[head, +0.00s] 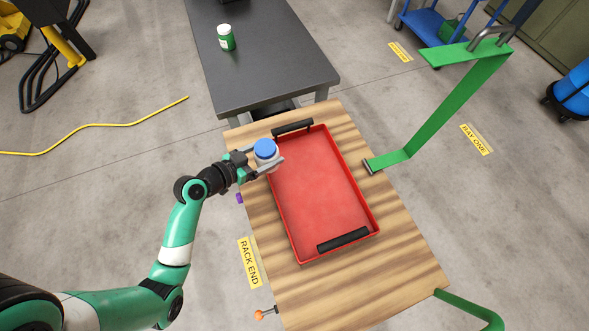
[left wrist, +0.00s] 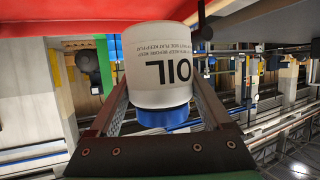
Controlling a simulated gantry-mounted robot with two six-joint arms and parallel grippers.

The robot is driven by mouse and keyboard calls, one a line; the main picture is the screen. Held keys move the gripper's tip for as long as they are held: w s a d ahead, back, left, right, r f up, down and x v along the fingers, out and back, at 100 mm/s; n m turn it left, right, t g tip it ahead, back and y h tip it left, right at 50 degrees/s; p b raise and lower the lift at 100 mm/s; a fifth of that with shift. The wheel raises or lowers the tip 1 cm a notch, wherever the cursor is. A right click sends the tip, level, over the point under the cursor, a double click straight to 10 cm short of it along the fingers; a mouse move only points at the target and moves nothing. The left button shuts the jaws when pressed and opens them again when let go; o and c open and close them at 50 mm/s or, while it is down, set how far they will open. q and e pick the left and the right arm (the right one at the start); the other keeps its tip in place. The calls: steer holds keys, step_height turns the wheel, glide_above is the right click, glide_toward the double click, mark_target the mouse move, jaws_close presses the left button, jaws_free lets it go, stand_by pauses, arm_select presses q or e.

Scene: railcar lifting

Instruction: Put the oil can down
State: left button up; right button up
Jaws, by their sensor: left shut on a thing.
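The oil can (head: 266,151) is a white can with a blue lid, and its "OIL" label shows in the left wrist view (left wrist: 160,72). My left gripper (head: 268,163) is shut on it, with one finger on each side. In the head view the can is at the upper left edge of the red tray (head: 283,211). I cannot tell whether its base touches anything. My right gripper is not in view.
The red tray with two black handles lies on a wooden-topped table (head: 400,262) and looks empty. A dark table (head: 265,60) behind holds a green jar with a white lid (head: 226,38). A green bent frame (head: 440,115) stands at the right.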

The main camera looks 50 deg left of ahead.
mark_target(277, 153)
arm_select(q)
steer(key=w, duration=0.1)
steer(key=w+d+f, duration=0.1)
steer(key=w, duration=0.1)
steer(key=shift+d+f, duration=0.1)
steer(key=shift+d, duration=0.05)
steer(key=w+f, duration=0.1)
steer(key=w+d+f+b, duration=0.1)
steer(key=f, duration=0.1)
steer(key=w+f, duration=0.1)
steer(key=shift+w+d+f+b, duration=0.15)
steer(key=shift+w+f+b, duration=0.05)
steer(key=shift+f+b, duration=0.15)
steer(key=shift+w+f, duration=0.15)
steer(key=shift+w, duration=0.05)
steer(key=f+b, duration=0.1)
steer(key=f, duration=0.1)
steer(key=f+b, duration=0.1)
steer(key=f, duration=0.1)
steer(key=shift+w+d, duration=0.15)
steer(key=shift+w, duration=0.05)
steer(key=shift+r, duration=0.15)
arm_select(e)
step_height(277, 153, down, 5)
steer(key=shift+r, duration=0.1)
arm_select(q)
steer(key=shift+f, duration=0.2)
steer(key=o, duration=1.5)
